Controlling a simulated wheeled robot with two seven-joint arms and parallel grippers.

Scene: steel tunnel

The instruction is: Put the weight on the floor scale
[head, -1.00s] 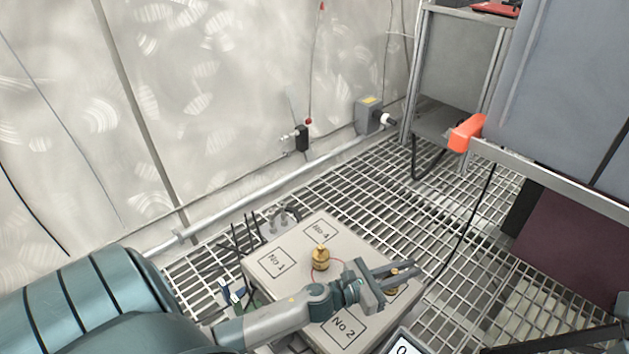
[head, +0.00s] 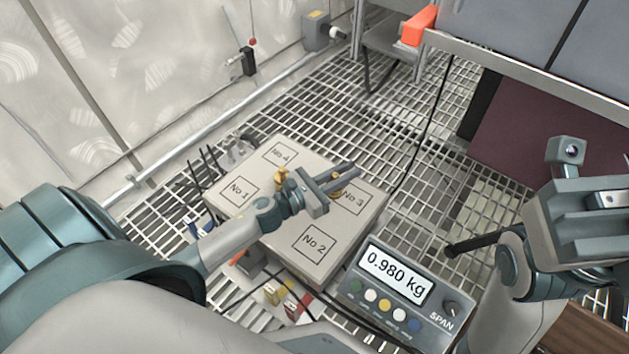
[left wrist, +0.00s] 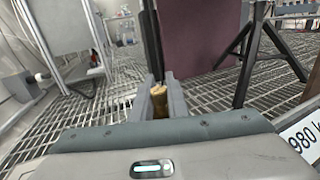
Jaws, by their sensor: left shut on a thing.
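The floor scale (head: 352,226) is a pale low platform with squares marked No 1 to No 4. Its display (head: 395,276) reads 0.980 kg. One brass weight (head: 281,178) stands on the platform between No 1 and No 4, partly behind my left gripper. My left gripper (head: 338,178) is shut on another brass weight (left wrist: 159,102) at the No 3 square; the fingers hide part of it. I cannot tell whether this weight touches the platform. My right gripper (head: 590,205) is at the right edge, off the scale; its fingers do not show clearly.
Steel grating (head: 420,175) surrounds the scale. The display box, with coloured buttons, stands in front of the platform. Cables and small connectors (head: 275,292) lie at the front left. A pipe (head: 215,127) runs along the left wall. A bench with an orange block (head: 418,25) stands behind.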

